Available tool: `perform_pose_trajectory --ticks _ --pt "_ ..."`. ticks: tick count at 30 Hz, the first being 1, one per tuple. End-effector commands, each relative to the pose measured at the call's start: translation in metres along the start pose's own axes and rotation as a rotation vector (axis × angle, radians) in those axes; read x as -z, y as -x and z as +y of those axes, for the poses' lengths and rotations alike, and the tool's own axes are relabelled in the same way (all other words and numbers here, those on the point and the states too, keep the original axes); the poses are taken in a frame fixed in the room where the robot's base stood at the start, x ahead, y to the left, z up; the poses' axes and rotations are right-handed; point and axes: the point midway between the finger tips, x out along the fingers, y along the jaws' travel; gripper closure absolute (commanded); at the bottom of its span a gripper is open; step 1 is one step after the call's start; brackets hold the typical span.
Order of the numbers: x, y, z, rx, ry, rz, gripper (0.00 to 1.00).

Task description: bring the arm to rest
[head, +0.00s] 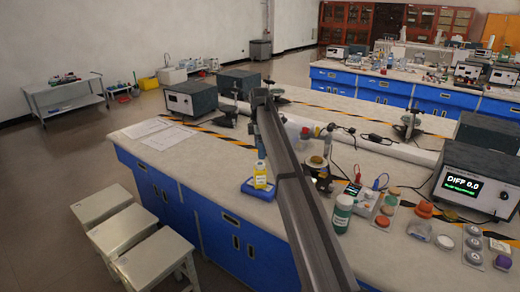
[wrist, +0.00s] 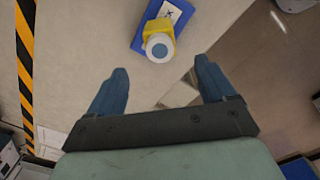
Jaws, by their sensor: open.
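My gripper (wrist: 159,85) shows in the wrist view with its two blue fingers spread wide apart and nothing between them. It hangs over the front edge of the lab bench (wrist: 90,45). A yellow bottle with a white and blue cap (wrist: 158,32) stands on a blue tray (wrist: 179,14), beyond the fingertips. The yellow bottle (head: 260,174) and blue tray (head: 248,190) are just left of the arm.
A green-labelled jar (head: 342,213), several small containers and a display box (head: 474,187) stand right of the arm. Papers (head: 168,137) lie on the bench's left part. White stools (head: 124,233) stand before the bench. Bare bench top lies around the papers.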

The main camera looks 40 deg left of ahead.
Motion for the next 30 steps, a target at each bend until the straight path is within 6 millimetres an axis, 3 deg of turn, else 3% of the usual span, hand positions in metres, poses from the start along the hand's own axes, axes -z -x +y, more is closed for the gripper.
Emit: perform_pose_trajectory --ticks 10,14,17,24,30 --pt "-0.002 -0.001 -0.003 0.0 -0.004 0.002 0.17" --pt "-0.018 -0.01 -0.03 0.005 -0.049 0.023 0.17" --pt "-0.04 -0.023 -0.073 0.015 -0.124 0.059 0.17" --pt "-0.094 -0.058 -0.201 0.05 -0.375 0.179 0.17" --pt "-0.121 -0.082 -0.307 0.088 -0.585 0.279 0.17"
